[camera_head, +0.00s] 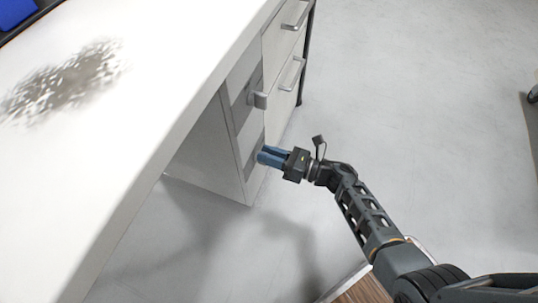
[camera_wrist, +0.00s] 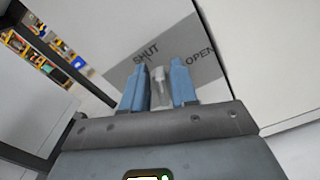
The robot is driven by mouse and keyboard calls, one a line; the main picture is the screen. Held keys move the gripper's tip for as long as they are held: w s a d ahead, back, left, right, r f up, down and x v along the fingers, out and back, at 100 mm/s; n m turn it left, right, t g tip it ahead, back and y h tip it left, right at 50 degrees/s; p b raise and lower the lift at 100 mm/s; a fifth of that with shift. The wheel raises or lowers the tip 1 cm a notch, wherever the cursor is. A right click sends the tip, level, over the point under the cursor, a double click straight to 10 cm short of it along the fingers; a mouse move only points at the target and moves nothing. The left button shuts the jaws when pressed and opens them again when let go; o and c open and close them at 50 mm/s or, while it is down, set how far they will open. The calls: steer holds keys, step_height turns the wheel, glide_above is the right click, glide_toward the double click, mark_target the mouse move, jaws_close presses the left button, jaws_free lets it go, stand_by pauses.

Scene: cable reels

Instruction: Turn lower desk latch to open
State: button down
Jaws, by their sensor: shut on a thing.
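The white desk drawer unit (camera_head: 215,150) stands under the desk top, with two grey panels on its front. The lower grey panel (camera_wrist: 190,48) carries the words SHUT at left and OPEN at right in the wrist view. The lower latch (camera_wrist: 158,88) is a pale, small handle between my blue fingers. My gripper (camera_head: 266,156) is at the lower panel and hides the latch in the head view. In the wrist view my gripper (camera_wrist: 157,70) is shut on the latch, one finger on each side. The latch's exact angle is hard to tell.
The upper latch (camera_head: 260,100) sticks out just above my gripper. Drawers with metal handles (camera_head: 291,73) are beyond it. The white desk top (camera_head: 130,120) overhangs at left. A wooden-topped item (camera_head: 355,287) is below my arm. The floor (camera_head: 430,120) at right is mostly clear.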

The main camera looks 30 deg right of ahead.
steer(key=m, duration=0.3)
steer(key=shift+w+d+f+m, duration=0.15)
steer(key=shift+d+m, duration=0.1)
steer(key=shift+m, duration=0.15)
steer(key=m, duration=0.3)
steer(key=shift+w+d+f+m, duration=0.1)
steer(key=shift+d+f+m, duration=0.1)
steer(key=shift+f+m, duration=0.1)
steer(key=m, duration=0.5)
steer(key=shift+d+f+m, duration=0.1)
steer(key=shift+f+m, duration=0.3)
steer(key=c, duration=1.2)
jaws_free()
steer(key=shift+o, duration=0.2)
steer(key=p+v, duration=0.1)
steer(key=v, duration=0.6)
steer(key=shift+s+d, duration=0.25)
steer(key=shift+s, duration=0.05)
